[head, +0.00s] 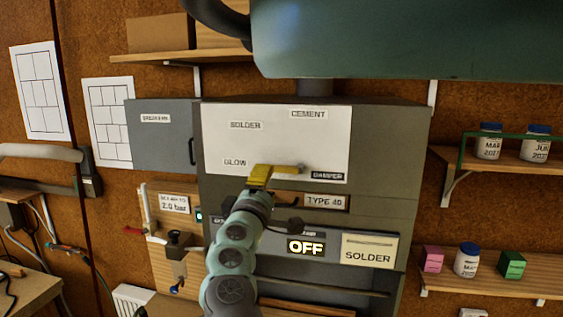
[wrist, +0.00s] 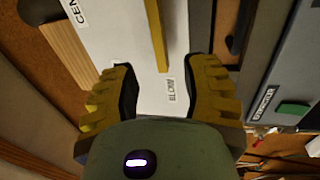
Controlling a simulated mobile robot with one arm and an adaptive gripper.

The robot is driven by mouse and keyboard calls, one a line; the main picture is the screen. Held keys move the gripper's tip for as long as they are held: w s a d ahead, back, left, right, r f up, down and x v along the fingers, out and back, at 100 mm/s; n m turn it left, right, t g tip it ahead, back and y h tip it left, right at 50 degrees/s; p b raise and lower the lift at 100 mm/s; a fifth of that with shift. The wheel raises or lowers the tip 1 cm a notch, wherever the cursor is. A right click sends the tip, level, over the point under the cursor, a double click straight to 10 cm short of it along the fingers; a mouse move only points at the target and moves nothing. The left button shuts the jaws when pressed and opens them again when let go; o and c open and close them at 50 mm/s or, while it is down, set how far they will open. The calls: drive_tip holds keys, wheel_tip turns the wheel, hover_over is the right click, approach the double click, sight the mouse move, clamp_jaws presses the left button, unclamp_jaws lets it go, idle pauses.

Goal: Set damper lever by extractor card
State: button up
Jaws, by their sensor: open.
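The damper lever is a thin yellow bar (head: 286,169) low on the extractor's white panel (head: 275,140). It lies nearly level, its left end towards the GLOW label (head: 235,162); SOLDER (head: 245,126) and CEMENT (head: 309,114) labels are higher up. My gripper (head: 262,174) is open at the lever's left end and hides part of it. In the wrist view, the bar (wrist: 158,35) runs down between my open fingers (wrist: 163,85), touching neither as far as I can see. The extractor card (head: 368,251) reads SOLDER. A DAMPER label (head: 328,176) is right of the lever.
A lit OFF sign (head: 306,247) and a TYPE 40 plate (head: 325,202) are below the panel. A grey cabinet door (head: 160,135) is left of the panel. Shelves with jars (head: 488,141) are at right. A large green body fills the top right.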

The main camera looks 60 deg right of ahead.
sight(274, 167)
drive_tip(key=shift+p+x, duration=1.25)
drive_tip(key=shift+x, duration=2.15)
drive_tip(key=shift+w+d+r, duration=0.1)
drive_tip(key=shift+w+d, duration=0.05)
drive_tip(key=shift+d, duration=0.1)
drive_tip(key=shift+c, duration=0.2)
clamp_jaws()
